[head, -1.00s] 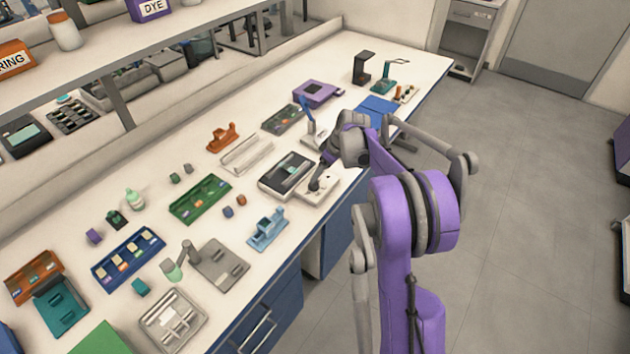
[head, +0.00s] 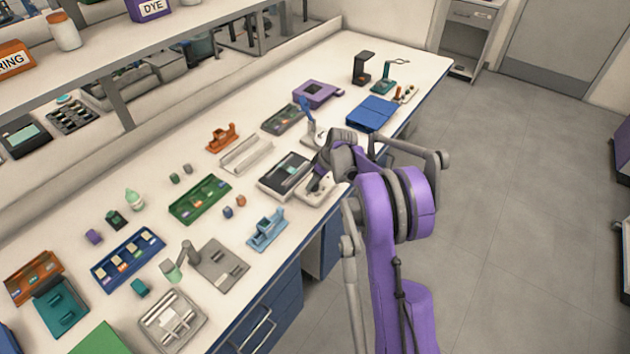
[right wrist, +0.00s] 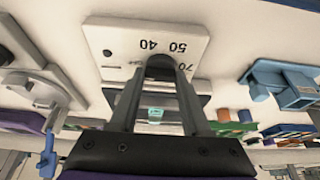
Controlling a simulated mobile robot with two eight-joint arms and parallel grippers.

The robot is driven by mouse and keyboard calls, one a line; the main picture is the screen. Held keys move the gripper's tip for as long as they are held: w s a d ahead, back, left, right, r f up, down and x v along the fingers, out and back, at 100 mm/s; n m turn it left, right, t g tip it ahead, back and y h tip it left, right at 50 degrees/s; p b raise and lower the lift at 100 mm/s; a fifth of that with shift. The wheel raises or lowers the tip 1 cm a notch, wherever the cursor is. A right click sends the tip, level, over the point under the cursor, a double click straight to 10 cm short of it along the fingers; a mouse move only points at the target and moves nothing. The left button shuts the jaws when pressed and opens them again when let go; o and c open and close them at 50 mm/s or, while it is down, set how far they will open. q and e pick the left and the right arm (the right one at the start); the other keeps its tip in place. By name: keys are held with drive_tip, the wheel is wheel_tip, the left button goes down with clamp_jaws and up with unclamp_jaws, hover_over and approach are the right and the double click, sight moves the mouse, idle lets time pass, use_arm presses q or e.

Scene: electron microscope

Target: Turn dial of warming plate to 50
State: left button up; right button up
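The warming plate (head: 285,173) sits near the bench's front edge, dark on top with a pale control panel (head: 313,196) at its near side. The right wrist view shows this panel (right wrist: 125,45) close up, with 40, 50 and 70 readable upside down. Its dark dial (right wrist: 161,67) lies between the fingertips of my right gripper (right wrist: 160,76). The fingers stand on both sides of the dial and appear closed on it. The dial's pointer is hidden. In the head view my right gripper (head: 318,183) is over the panel, partly hidden by the wrist. My left gripper is out of view.
A blue holder (head: 267,230) stands left of the plate along the front edge. A blue box (head: 371,114) and a purple device (head: 318,93) lie farther back. A clear tray (head: 246,154) and a green rack (head: 200,198) are close by.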

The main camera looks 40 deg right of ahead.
clamp_jaws()
